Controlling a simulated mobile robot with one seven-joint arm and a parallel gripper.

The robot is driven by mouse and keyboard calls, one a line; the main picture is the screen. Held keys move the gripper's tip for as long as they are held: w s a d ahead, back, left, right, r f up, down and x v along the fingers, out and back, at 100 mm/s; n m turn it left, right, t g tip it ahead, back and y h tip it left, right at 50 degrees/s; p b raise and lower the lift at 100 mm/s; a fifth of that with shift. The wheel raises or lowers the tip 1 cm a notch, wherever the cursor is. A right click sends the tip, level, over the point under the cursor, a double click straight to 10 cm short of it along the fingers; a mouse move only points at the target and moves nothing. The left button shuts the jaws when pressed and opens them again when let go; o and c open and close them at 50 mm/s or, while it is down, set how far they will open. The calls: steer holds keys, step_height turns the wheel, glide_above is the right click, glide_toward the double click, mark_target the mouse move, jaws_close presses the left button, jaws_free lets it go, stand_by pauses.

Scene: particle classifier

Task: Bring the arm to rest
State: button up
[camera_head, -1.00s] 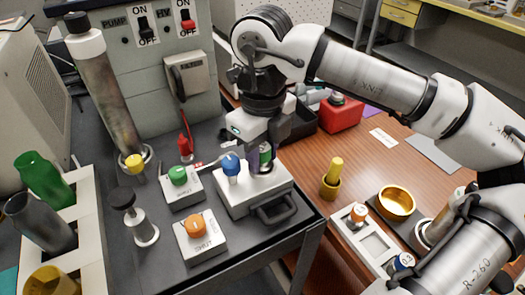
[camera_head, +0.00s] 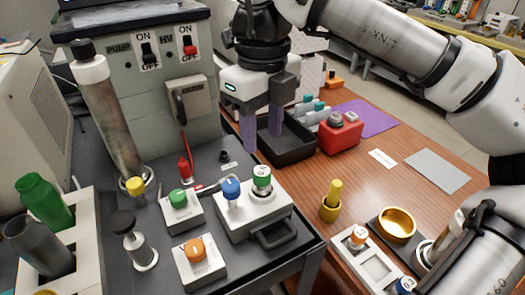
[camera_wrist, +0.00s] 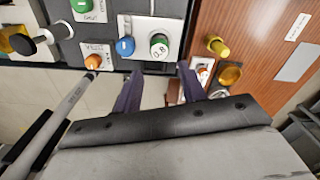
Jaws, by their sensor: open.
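My gripper (camera_head: 261,140) is open and empty, with its two purple fingers pointing down. In the head view it hangs above and behind the white block (camera_head: 238,213), which has a carry handle. A green-capped vial (camera_head: 262,178) stands upright in that block, beside a blue knob (camera_head: 231,188). The fingers are apart from the vial. In the wrist view the fingers (camera_wrist: 158,88) spread wide, with the green cap (camera_wrist: 159,46) ahead of them and nothing between them.
The dark bench carries green (camera_head: 179,198) and orange (camera_head: 194,248) valve knobs and a tall metal cylinder (camera_head: 110,115).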

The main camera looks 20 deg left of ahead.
steer(key=shift+r, duration=0.85)
